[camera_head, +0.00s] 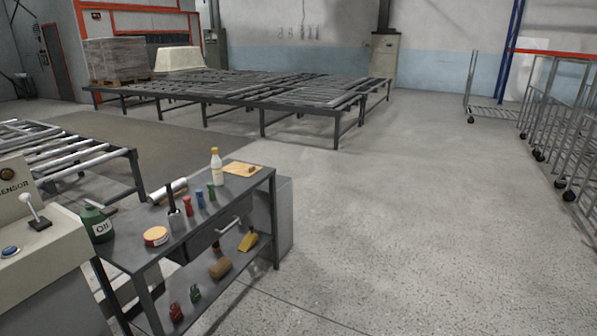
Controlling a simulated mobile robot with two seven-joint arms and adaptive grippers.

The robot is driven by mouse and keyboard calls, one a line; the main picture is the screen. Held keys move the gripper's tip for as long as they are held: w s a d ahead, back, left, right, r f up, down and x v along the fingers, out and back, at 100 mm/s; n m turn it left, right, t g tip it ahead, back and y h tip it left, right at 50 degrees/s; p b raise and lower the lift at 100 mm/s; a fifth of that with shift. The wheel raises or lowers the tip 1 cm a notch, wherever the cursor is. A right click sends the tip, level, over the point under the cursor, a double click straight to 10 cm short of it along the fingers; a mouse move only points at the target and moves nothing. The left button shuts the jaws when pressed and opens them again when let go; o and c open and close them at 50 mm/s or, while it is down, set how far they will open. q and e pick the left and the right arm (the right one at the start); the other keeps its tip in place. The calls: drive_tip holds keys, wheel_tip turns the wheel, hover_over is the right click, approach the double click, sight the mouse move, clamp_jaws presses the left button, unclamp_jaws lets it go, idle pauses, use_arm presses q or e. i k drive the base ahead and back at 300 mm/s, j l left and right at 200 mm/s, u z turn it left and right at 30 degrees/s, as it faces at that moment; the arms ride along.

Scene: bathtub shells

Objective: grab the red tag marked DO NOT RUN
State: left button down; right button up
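I cannot make out a red tag marked DO NOT RUN in the head view. Small red things do show: a red cylinder (187,206) on the dark workbench (126,255) and a red object (176,311) on its lower shelf. No lettering is readable on either. A control console (45,275) with a lever (33,210), a blue button (10,250) and a SENSOR label stands at the left edge, partly cut off. Neither of my grippers is in view.
Roller conveyors (70,158) stand behind. Wire carts (560,130) line the right. The concrete floor (420,220) at centre right is clear.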

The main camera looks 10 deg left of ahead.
sight(175, 313)
drive_tip(key=u, duration=1.2)
drive_tip(key=i+l, duration=0.35)
drive_tip(key=l, duration=0.15)
drive_tip(key=i+l, duration=0.75)
drive_tip(key=l, duration=0.25)
drive_tip(key=i+l+u, duration=0.1)
drive_tip(key=i+l, duration=0.3)
drive_tip(key=i+j, duration=0.15)
drive_tip(key=i, duration=0.35)
